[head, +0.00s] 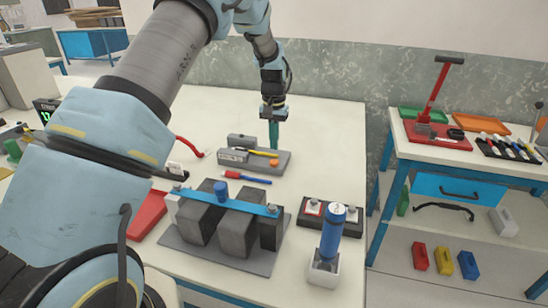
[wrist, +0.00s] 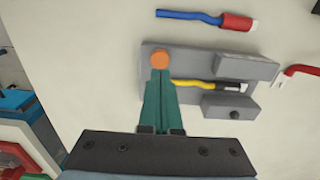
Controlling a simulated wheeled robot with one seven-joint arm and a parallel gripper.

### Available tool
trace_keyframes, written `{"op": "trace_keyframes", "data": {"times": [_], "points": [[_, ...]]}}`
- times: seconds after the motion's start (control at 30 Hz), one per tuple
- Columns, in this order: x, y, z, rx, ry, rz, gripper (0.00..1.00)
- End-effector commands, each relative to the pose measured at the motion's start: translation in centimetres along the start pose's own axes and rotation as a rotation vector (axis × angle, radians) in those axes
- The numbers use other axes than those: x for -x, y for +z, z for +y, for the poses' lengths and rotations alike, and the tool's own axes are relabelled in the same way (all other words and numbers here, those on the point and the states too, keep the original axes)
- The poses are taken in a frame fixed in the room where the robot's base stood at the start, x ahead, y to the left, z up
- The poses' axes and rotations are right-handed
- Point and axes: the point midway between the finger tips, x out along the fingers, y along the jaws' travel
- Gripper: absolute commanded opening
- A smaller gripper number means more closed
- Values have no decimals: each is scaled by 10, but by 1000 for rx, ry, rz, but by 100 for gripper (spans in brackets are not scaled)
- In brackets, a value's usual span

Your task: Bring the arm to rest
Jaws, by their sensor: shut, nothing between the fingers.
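My gripper (head: 274,147) hangs from my arm, pointing down, over the far middle of the white table. Its teal fingers are together with nothing between them. In the wrist view the closed fingers (wrist: 160,74) point toward an orange disc (wrist: 160,60) on a grey fixture (wrist: 205,65). The fingertips overlap the disc's edge in that view; I cannot tell if they touch it. In the head view the grey fixture (head: 277,167) lies just below the gripper, with a yellow cable (head: 262,152) in it.
A blue-and-red connector (head: 245,177) lies in front of the fixture. Nearer stand dark blocks under a blue bar (head: 235,204) and a blue cylinder in a white holder (head: 331,235). A red-handled cable (head: 190,148) lies left. The table's far right is clear. A tool bench (head: 400,150) stands right.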

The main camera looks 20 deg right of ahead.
Motion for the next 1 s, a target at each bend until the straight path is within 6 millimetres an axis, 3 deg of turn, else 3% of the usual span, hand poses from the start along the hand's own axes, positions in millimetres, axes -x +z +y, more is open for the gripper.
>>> {"op": "trace_keyframes", "data": {"times": [0.1,0.53,0.67,0.77,0.87,1.0], "points": [[10,0,0,0,0,-1,0],[10,0,0,1,0,0,0],[19,9,-17,28,0,7,0],[36,34,-51,90,2,20,0],[58,78,-94,178,2,39,0],[84,157,-144,308,-1,70,0]]}}
